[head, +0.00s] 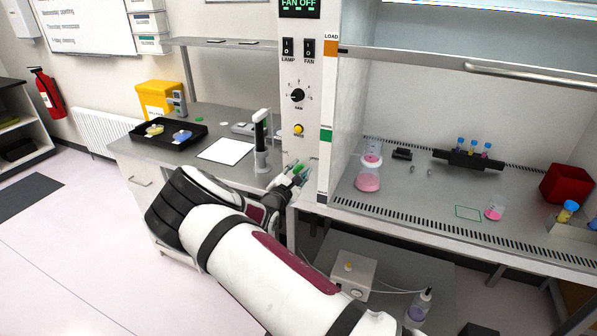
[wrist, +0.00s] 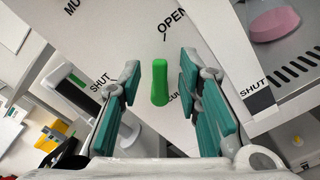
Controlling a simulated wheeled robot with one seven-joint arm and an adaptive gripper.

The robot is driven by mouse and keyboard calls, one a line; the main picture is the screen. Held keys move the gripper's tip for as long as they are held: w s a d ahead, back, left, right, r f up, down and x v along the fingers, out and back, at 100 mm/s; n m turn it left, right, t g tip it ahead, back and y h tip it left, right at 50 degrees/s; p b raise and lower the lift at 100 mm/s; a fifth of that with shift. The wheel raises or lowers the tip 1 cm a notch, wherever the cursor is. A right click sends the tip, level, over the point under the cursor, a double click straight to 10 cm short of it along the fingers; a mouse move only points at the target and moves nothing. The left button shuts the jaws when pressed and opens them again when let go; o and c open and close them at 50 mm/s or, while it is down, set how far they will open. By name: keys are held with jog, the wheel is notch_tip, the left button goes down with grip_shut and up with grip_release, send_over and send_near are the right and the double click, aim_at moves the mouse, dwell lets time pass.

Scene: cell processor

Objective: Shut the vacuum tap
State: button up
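The vacuum tap (wrist: 160,82) shows in the wrist view as a green lever on a pale panel. Its upper end lies towards the OPEN mark above it; the SHUT mark is to the left. The word VACUUM is partly hidden behind the right finger. My gripper (head: 293,175) is at the lower part of the cabinet's front column in the head view. Its teal-padded fingers are open in the wrist view, one on each side of the lever, with a visible gap on both sides. In the head view the tap is hard to tell from my fingers.
A bench with a black tray (head: 168,146), white sheet (head: 226,150) and upright pipette stand (head: 261,140) is left of my arm. Right of the column, the cabinet holds a pink flask (head: 368,178) and tube rack (head: 467,160). A pump box (head: 348,272) stands below.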

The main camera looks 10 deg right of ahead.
jog(key=shift+c, duration=0.3)
grip_shut()
jog(key=n, duration=0.4)
jog(key=shift+w+a+r+b, duration=0.25)
jog(key=shift+a+b, duration=0.05)
jog(key=shift+a, duration=0.1)
jog(key=a+n+b, duration=0.1)
jog(key=n, duration=0.3)
jog(key=w+n+b, duration=0.1)
jog(key=n, duration=0.3)
jog(key=w+a+n+b, duration=0.1)
jog(key=n, duration=0.3)
jog(key=shift+a+f+n+b, duration=0.3)
jog(key=shift+f+n, duration=0.1)
